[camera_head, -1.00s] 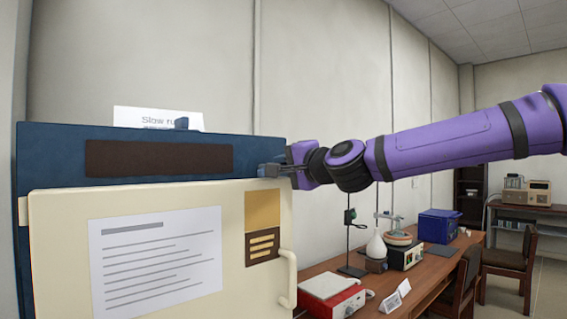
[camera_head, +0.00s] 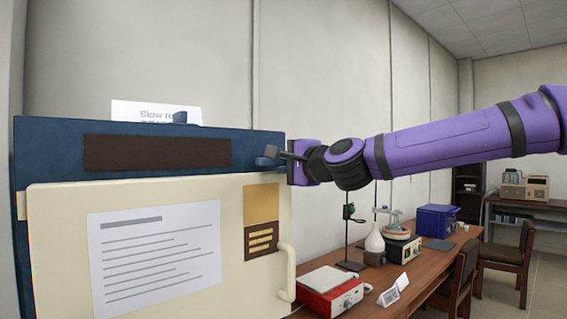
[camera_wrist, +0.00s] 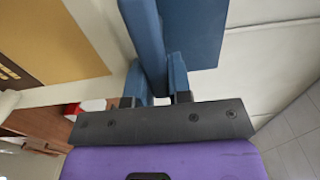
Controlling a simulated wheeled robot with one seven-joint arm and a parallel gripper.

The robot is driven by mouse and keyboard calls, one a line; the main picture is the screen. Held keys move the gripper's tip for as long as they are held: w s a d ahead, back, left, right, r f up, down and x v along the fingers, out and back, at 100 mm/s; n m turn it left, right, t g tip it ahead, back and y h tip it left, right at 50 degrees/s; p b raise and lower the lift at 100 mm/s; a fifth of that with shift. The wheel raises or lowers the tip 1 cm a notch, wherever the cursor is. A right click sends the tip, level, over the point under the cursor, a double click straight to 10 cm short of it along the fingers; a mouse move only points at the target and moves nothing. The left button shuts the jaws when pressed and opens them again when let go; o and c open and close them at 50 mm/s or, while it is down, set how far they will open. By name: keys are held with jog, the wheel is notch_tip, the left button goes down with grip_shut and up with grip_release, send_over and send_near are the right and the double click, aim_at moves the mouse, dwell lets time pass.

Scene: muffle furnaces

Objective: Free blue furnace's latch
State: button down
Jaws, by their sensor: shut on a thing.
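My gripper (camera_head: 276,156) is at the furnace's upper right edge, shut on a small blue latch handle (camera_head: 270,151). In the wrist view the blue latch bar (camera_wrist: 146,30) runs down between my gripper's fingers (camera_wrist: 157,90), beside a flat blue furnace part (camera_wrist: 200,30). The latch's far end and its catch cannot be made out.
The cream furnace front (camera_head: 60,240), with a handle (camera_head: 285,270) and a notice (camera_head: 155,250), covers much of the blue furnace. To the right, a wooden bench (camera_head: 410,275) bears a red-and-white device (camera_head: 330,290), a flask (camera_head: 374,243) and a blue box (camera_head: 436,220).

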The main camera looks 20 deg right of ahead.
jog(key=c, duration=1)
grip_release()
jog(key=shift+f, duration=0.1)
jog(key=shift+c, duration=0.2)
